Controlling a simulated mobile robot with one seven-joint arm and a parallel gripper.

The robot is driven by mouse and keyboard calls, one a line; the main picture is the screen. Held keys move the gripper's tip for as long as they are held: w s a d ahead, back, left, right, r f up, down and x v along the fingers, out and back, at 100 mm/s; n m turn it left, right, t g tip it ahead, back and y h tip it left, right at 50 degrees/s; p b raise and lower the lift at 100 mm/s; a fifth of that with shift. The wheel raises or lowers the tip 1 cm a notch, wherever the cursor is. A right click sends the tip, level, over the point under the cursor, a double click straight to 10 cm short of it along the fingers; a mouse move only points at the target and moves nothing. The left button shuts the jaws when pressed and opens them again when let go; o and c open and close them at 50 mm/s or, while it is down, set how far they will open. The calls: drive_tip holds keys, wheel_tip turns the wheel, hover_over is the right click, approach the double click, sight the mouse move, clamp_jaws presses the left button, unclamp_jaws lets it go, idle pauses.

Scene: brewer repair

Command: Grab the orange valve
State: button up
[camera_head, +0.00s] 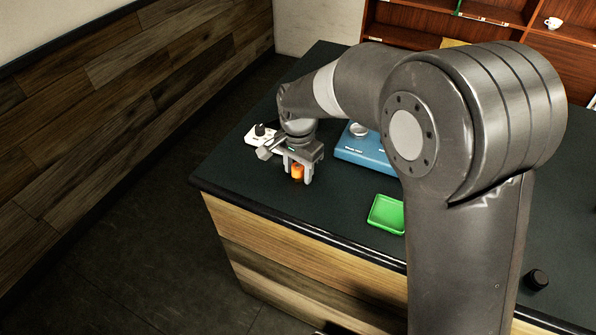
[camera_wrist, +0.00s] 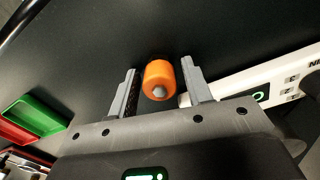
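The orange valve (camera_head: 297,172) is a small orange cylinder on the dark counter near its left end. In the wrist view the orange valve (camera_wrist: 159,79) shows a grey tip on its near end. My gripper (camera_head: 298,178) is over it, pointing down, with a finger on either side. In the wrist view my gripper (camera_wrist: 160,85) is open, with a visible gap between the valve and each finger. The valve's far side is hidden.
A white device (camera_head: 260,134) sits close behind my gripper, and a blue device (camera_head: 364,150) is to the right. A green tray (camera_head: 386,213) lies near the counter's front edge. A black knob (camera_head: 537,279) is at far right. The counter's left corner is clear.

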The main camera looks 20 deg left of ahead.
drive_tip(key=c, duration=0.9)
